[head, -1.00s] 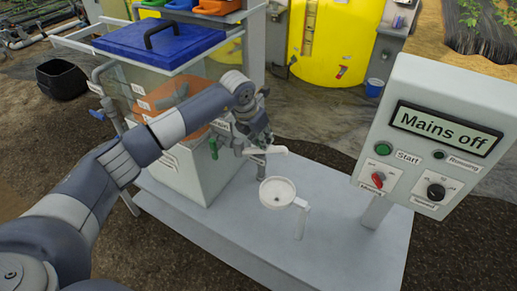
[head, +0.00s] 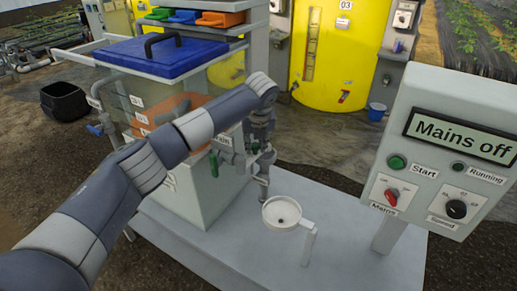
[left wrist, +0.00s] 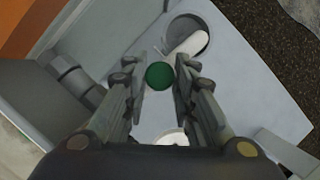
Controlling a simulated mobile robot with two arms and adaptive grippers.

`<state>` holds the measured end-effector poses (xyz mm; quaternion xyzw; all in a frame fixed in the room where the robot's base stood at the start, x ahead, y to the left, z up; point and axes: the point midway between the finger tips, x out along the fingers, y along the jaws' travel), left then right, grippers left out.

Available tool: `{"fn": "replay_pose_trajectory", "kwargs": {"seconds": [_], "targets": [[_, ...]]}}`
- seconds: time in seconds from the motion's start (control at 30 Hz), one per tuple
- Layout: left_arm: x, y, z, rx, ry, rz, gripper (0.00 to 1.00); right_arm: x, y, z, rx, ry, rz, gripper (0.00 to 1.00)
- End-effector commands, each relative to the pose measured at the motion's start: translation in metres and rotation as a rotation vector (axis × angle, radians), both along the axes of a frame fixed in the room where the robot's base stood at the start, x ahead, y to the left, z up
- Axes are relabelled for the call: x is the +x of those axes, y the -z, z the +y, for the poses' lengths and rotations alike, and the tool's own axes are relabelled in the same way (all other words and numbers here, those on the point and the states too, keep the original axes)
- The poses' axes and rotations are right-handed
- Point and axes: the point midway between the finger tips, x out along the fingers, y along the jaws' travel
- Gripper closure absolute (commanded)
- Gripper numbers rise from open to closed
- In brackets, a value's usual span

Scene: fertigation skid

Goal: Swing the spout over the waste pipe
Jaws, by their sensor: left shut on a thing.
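My left gripper (head: 260,157) is in front of the tank's outlet. In the left wrist view its fingers (left wrist: 160,78) are closed around a round green knob (left wrist: 159,75). From beside the knob the white spout (left wrist: 185,46) slants to the upper right, and its end lies over a round, dark opening that looks like the waste pipe (left wrist: 206,38). In the head view a grey upright pipe (head: 264,188) stands below the gripper; the spout is hidden there. The white round cup (head: 282,212) on its bracket stands apart, to the right. My right gripper is not in view.
The tank with a blue lid (head: 160,55) stands behind my left arm, with a green valve lever (head: 213,164) on its outlet. The control panel (head: 440,150) reading "Mains off" rises at the right. The skid deck (head: 225,240) is bare in front.

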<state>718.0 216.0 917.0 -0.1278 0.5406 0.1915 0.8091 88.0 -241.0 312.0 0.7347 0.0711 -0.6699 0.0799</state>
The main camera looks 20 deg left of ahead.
Motion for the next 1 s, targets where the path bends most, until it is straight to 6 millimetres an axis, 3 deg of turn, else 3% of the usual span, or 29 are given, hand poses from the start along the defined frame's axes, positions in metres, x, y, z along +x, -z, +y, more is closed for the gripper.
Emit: {"fn": "replay_pose_trajectory", "kwargs": {"seconds": [0.3, 0.8, 0.83, 0.9, 1.0], "targets": [[0.004, -0.001, 0.008, 0.000, -0.109, -0.004, 1.00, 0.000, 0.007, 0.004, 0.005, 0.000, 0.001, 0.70], [0.004, -0.002, 0.011, 0.002, -0.131, -0.005, 1.00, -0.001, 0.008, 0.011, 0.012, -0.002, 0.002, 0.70], [0.004, -0.002, 0.011, 0.002, -0.131, -0.005, 0.72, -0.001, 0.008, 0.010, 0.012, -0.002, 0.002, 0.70], [0.004, -0.002, 0.011, 0.002, -0.130, -0.004, 0.57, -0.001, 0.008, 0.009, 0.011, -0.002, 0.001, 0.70], [0.004, -0.001, 0.010, 0.001, -0.129, -0.003, 0.55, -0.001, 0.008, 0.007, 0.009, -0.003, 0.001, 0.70]]}}
